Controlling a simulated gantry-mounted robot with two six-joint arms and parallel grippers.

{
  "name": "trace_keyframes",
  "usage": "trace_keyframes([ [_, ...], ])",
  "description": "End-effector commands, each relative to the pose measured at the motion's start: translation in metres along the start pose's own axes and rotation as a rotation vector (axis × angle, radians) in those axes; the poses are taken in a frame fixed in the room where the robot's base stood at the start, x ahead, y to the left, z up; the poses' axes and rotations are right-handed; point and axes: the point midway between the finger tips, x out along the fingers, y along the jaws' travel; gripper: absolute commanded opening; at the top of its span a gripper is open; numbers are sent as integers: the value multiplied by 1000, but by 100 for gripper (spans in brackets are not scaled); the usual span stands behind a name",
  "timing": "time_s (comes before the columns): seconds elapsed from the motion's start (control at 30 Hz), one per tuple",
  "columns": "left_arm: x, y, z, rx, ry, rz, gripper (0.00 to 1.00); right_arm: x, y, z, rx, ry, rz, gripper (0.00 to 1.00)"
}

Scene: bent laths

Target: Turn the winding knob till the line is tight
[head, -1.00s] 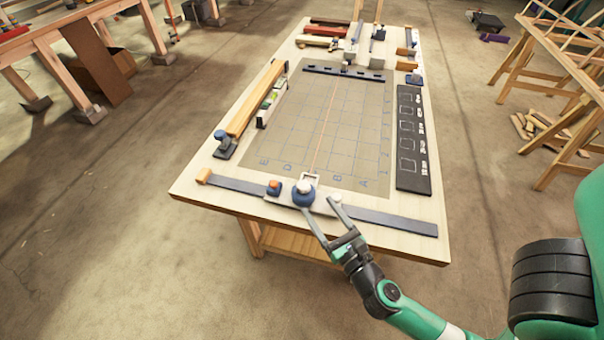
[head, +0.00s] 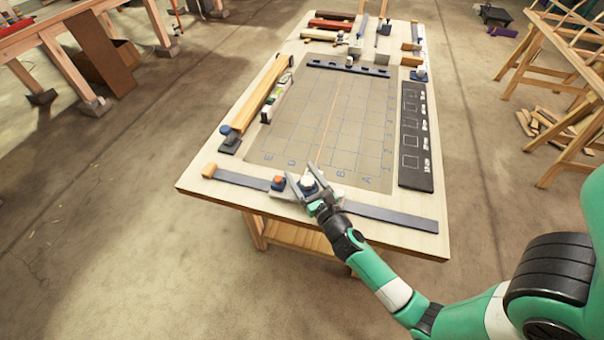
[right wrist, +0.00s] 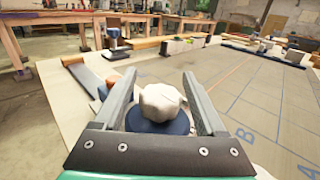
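The winding knob (head: 307,184), white on a dark blue round base, sits at the front of the workbench. My right gripper (head: 311,184) is open with one finger on each side of it. In the right wrist view, the white knob (right wrist: 160,103) stands between the two grey fingers, with a narrow gap visible on the left side; contact on the right cannot be told. A thin orange line (head: 325,128) runs from near the knob along the gridded mat towards the dark bar at the back. Whether it is tight cannot be told. My left gripper is not in view.
An orange-topped blue piece (head: 278,182) stands close left of the knob on the dark front strip (head: 390,216). A wooden lath (head: 262,95) lies along the left edge. A black panel (head: 415,135) lies at the right. The gridded mat (head: 360,150) is mostly clear.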

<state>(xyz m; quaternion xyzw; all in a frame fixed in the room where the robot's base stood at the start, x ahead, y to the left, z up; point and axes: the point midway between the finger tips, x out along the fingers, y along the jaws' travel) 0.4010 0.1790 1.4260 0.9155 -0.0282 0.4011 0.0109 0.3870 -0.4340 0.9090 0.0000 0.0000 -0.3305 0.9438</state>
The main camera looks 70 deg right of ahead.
Motion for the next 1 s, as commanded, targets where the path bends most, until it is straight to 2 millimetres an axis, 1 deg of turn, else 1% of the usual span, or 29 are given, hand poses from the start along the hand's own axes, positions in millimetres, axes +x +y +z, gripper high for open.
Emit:
trace_keyframes([
  [0.03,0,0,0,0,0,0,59,0,0,0,0,0,0,66],
  [0.07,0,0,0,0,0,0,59,0,0,0,0,0,0,61],
  [0.1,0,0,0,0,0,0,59,0,0,0,0,0,0,54],
  [0.17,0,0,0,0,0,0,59,0,0,0,0,0,0,43],
  [0.2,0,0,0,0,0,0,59,0,0,0,0,0,0,36],
  [0.27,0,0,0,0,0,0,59,0,0,0,0,0,0,25],
  [0.3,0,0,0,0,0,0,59,0,0,0,0,0,0,18],
  [0.4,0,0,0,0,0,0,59,0,0,0,0,0,0,0],
  [0.57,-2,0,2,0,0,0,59,0,0,-1,-1,0,-6,0],
  [0.73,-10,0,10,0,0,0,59,0,0,-3,-2,1,-82,0],
  [0.87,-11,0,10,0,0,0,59,-1,-3,-1,0,1,-137,0],
  [1.0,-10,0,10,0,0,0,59,-1,-4,-1,0,1,-145,0],
])
